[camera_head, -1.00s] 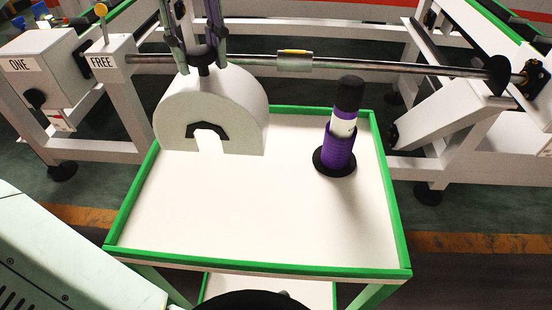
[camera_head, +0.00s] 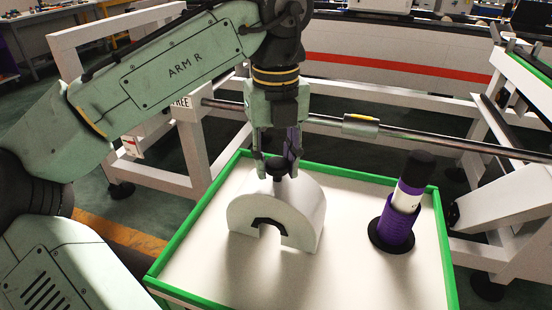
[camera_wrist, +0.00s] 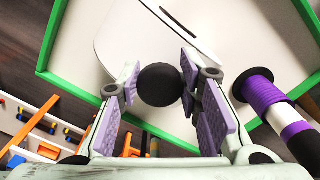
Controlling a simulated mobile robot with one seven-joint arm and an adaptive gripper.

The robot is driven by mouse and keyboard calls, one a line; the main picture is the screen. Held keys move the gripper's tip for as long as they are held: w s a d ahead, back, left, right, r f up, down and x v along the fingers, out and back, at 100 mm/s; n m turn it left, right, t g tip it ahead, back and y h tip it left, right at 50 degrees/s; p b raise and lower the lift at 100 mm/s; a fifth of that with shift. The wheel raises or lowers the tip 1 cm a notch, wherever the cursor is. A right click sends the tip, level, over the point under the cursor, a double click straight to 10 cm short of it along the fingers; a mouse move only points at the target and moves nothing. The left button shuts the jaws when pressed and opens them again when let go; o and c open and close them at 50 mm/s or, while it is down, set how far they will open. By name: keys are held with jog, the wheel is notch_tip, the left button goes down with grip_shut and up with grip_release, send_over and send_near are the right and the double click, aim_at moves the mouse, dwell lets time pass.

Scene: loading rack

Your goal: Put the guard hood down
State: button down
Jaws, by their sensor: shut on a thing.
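The guard hood (camera_head: 300,208) is a white arch with a dark-edged notch in its front and a black knob (camera_head: 278,169) on top. My gripper (camera_head: 277,162) is above it, with its purple-padded fingers shut on the knob. In the wrist view the round black knob (camera_wrist: 160,85) sits between the pads, and the pale hood (camera_wrist: 130,42) shows beyond it. The hood is upright over the left part of the white, green-rimmed tray table (camera_head: 190,226). I cannot tell whether its lower edge touches the surface.
A purple, white and black cylinder (camera_head: 398,212) on a black disc stands on the right of the tray. A metal bar (camera_head: 425,140) on a white frame runs behind the table. The tray surface in front of the hood is bare.

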jog(key=shift+f, duration=0.15)
jog(key=c, duration=1.2)
grip_release()
jog(key=shift+o, duration=0.2)
notch_tip(320, 180, up, 12)
jog(key=p, duration=0.1)
jog(key=shift+r+p, duration=0.2)
jog(key=shift+p, duration=0.1)
